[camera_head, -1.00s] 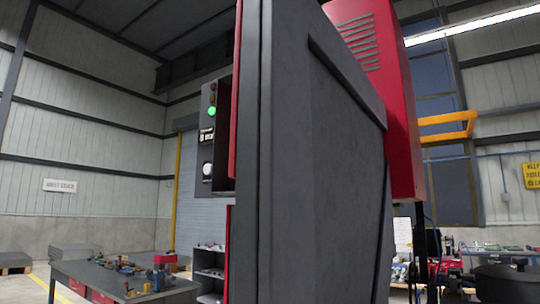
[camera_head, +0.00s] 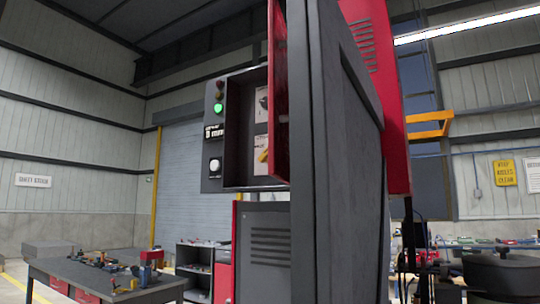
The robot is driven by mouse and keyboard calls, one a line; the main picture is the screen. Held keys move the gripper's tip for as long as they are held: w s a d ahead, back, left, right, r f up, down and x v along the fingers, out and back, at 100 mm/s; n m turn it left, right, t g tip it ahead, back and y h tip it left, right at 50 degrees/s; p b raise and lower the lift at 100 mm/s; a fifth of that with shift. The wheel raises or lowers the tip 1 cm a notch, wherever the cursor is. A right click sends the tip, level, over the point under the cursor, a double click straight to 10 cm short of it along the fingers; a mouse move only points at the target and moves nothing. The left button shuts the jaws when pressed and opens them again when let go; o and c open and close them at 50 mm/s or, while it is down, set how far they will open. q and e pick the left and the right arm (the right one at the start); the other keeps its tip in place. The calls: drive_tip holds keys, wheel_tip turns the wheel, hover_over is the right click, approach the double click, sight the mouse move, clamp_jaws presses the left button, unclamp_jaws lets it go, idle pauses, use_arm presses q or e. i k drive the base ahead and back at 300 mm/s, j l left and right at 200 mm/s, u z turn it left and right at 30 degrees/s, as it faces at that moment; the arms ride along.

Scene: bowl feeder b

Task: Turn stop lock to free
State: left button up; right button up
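A dark grey control box (camera_head: 235,130) with a red door (camera_head: 280,95) swung open stands on the machine, left of the big grey cabinet side. Inside it, part of a panel shows a dark knob on a pale plate (camera_head: 262,104) and a yellow handle on a pale plate (camera_head: 262,150); the door edge hides the rest. I cannot tell which of these is the stop lock. A lit green lamp (camera_head: 218,108) and a white round button or dial (camera_head: 214,165) are on the box's outer face. Neither of my grippers is in view.
The tall grey cabinet side (camera_head: 345,170) fills the middle and blocks the view behind it. A workbench (camera_head: 100,280) with tools stands at lower left, a shelf (camera_head: 195,262) behind it. A bench with clutter is at right.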

sight(263, 158)
drive_tip(key=i, duration=1)
